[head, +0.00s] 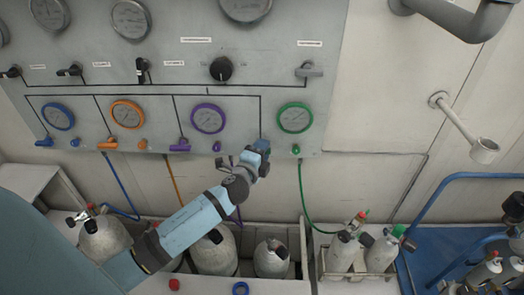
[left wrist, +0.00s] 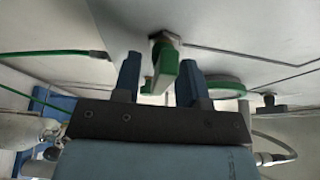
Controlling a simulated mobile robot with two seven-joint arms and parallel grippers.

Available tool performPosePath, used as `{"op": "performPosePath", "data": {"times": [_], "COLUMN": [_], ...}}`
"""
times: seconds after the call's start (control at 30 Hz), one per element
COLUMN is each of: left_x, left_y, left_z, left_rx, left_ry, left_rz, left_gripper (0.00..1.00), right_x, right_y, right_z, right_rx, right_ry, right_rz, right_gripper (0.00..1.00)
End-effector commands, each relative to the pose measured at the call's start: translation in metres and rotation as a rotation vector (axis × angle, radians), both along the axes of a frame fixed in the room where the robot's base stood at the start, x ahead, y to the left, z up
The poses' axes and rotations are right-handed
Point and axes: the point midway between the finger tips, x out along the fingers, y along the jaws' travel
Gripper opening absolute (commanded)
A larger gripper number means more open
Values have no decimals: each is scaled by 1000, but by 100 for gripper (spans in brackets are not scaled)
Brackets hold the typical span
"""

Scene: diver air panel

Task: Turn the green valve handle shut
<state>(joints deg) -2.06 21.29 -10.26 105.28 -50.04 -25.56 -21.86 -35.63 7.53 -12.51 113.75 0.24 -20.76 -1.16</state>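The green valve handle (left wrist: 166,66) shows in the left wrist view, sticking out from its mount on the panel. It lies between the two blue fingers of my left gripper (left wrist: 160,75), closer to the right finger. The fingers stand apart, with a clear gap on the handle's left side; I cannot tell whether the right finger touches it. In the head view my left gripper (head: 261,152) is at the panel's lower edge, left of the green-ringed gauge (head: 295,118), and hides the handle. My right gripper is in neither view.
Blue (head: 44,141), orange (head: 107,144) and purple (head: 180,145) valve handles sit along the same row to the left. A small green knob (head: 296,149) is close on the right, with a green hose (head: 303,195) below. Grey cylinders (head: 271,259) stand below the panel.

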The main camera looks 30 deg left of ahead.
Motion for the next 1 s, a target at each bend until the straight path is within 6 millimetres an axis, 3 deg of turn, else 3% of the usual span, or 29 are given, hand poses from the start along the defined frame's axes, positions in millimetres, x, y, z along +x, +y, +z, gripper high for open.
{"op": "performPosePath", "data": {"times": [0.33,0.8,1.0], "left_x": [-11,-110,-132], "left_y": [-2,-17,-21], "left_z": [-2,-3,-1], "left_rx": [-2,-2,-1], "left_ry": [1,2,1], "left_rz": [-2,0,-1], "left_gripper": [39,39,39], "right_x": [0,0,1], "right_y": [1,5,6], "right_z": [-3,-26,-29], "right_rx": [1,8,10], "right_ry": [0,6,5], "right_rz": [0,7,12], "right_gripper": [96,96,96]}}
